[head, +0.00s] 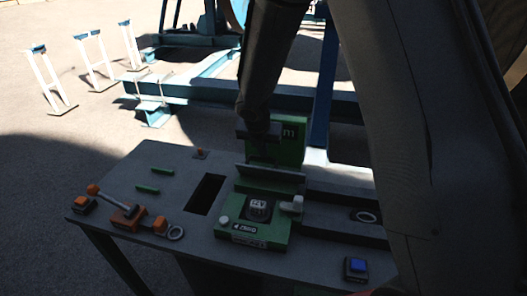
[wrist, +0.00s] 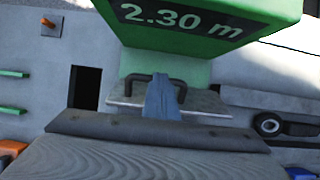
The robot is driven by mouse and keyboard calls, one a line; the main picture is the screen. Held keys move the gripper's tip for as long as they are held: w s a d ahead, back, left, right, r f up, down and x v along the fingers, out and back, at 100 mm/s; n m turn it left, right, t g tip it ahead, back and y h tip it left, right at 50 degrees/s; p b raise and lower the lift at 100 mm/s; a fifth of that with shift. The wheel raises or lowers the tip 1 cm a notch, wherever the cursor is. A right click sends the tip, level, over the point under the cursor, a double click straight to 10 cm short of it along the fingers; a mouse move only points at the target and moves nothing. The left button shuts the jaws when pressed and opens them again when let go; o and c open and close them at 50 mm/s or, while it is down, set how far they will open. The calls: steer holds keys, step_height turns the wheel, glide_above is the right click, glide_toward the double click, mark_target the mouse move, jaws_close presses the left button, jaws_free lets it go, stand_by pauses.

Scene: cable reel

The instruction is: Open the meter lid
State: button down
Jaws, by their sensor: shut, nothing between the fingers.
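The green meter (head: 253,231) sits on the bench, with a dark dial and white knobs on its front part. Behind the dial, a grey plate that looks like the lid (head: 271,174) has a raised edge; I cannot tell how far it stands open. In the wrist view the plate (wrist: 120,101) carries a dark bar handle (wrist: 194,84). My gripper (wrist: 161,78) is shut and empty, its blue-grey fingertips overlapping the handle's middle in view. Whether they touch is unclear. In the head view my gripper (head: 264,155) hangs just behind the plate, before the green upright block.
The green block (wrist: 205,20) reads "2.30 m" and stands close to the fingers. A rectangular opening (head: 207,194) lies left of the meter. An orange-handled tool (head: 127,216) and a blue button (head: 356,265) are on the bench (head: 165,160). Blue frames stand behind.

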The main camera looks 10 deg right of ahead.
steer(key=shift+w+d, duration=0.1)
stand_by(0.5)
steer(key=shift+s+a+r, duration=0.2)
steer(key=shift+s+r, duration=0.05)
steer(key=shift+s, duration=0.1)
steer(key=shift+s+a+r+p, duration=0.25)
steer(key=shift+s+r+p, duration=0.15)
steer(key=shift+s, duration=0.2)
steer(key=shift+s+a+r+p, duration=0.2)
steer(key=shift+s+r+p, duration=0.15)
steer(key=shift+s, duration=0.2)
steer(key=shift+s+a+r, duration=0.1)
steer(key=shift+a+r, duration=0.05)
steer(key=shift+r, duration=0.8)
step_height(320, 180, up, 7)
steer(key=w+d, duration=0.1)
steer(key=w, duration=0.1)
steer(key=s+d+f+m+g+y+b, duration=0.1)
steer(key=s+d+f+m+b, duration=0.1)
steer(key=s+m, duration=1)
steer(key=s+d+f+m+g+b, duration=0.2)
steer(key=s+d+m, duration=0.4)
steer(key=s+m, duration=0.6)
step_height(320, 180, down, 3)
steer(key=m+b, duration=0.1)
steer(key=m, duration=0.6)
steer(key=shift+s+d+m+y, duration=0.25)
steer(key=shift+d+m+y, duration=0.05)
steer(key=shift+d+y, duration=0.1)
